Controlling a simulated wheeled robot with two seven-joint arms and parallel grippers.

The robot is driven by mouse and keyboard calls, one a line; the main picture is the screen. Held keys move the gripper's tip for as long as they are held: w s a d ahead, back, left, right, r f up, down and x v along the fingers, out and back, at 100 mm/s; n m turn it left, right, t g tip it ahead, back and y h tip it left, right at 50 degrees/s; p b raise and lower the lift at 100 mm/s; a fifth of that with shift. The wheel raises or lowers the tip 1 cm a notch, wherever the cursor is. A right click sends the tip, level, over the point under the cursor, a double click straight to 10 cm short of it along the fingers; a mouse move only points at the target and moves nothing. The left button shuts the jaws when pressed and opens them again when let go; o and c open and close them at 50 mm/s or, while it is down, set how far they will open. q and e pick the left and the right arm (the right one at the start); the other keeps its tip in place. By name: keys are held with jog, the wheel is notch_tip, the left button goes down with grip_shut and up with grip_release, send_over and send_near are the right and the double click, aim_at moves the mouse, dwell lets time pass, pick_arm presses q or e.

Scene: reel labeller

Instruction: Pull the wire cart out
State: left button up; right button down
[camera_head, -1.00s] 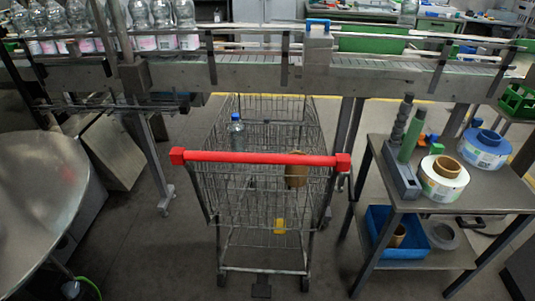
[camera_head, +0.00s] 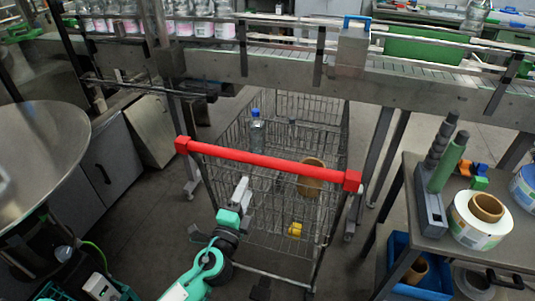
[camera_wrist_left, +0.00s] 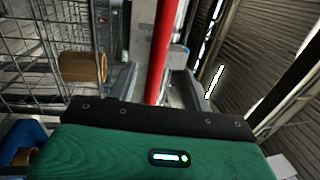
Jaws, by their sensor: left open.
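The wire cart (camera_head: 272,238) stands under the conveyor, its red handle (camera_head: 265,162) facing me and tilted down to the right in the head view. In its basket are a clear bottle with a blue cap (camera_head: 257,130), a brown cardboard roll (camera_head: 311,178) and a small yellow item (camera_head: 295,229). My left gripper (camera_head: 238,192) is open just in front of the handle's left half. In the left wrist view the red handle (camera_wrist_left: 162,45) runs between the open fingers (camera_wrist_left: 155,86); I cannot tell whether they touch it. My right gripper is out of view.
The conveyor (camera_head: 280,72) with bottles crosses above the cart, its legs on both sides. A round metal table (camera_head: 45,150) stands at left. A bench (camera_head: 425,255) with label rolls (camera_head: 485,225) and a blue bin (camera_head: 398,262) stands close at right.

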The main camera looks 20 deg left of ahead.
aim_at(255, 164)
pick_arm(q)
jog(key=w, duration=0.2)
jog(key=w+r+p, duration=0.1)
jog(key=w, duration=0.1)
jog(key=w+p, duration=0.1)
jog(key=w, duration=0.1)
jog(key=shift+r, duration=0.25)
jog(key=w, duration=0.2)
jog(key=w+p, duration=0.1)
jog(key=w+r, duration=0.1)
jog(key=w, duration=0.1)
jog(key=shift+w+d+p, duration=0.1)
jog(key=shift+w+p, duration=0.2)
jog(key=shift+w, duration=0.9)
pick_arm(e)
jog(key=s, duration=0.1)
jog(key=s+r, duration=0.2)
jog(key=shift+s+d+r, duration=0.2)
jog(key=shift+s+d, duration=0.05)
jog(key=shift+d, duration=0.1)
pick_arm(q)
grip_shut()
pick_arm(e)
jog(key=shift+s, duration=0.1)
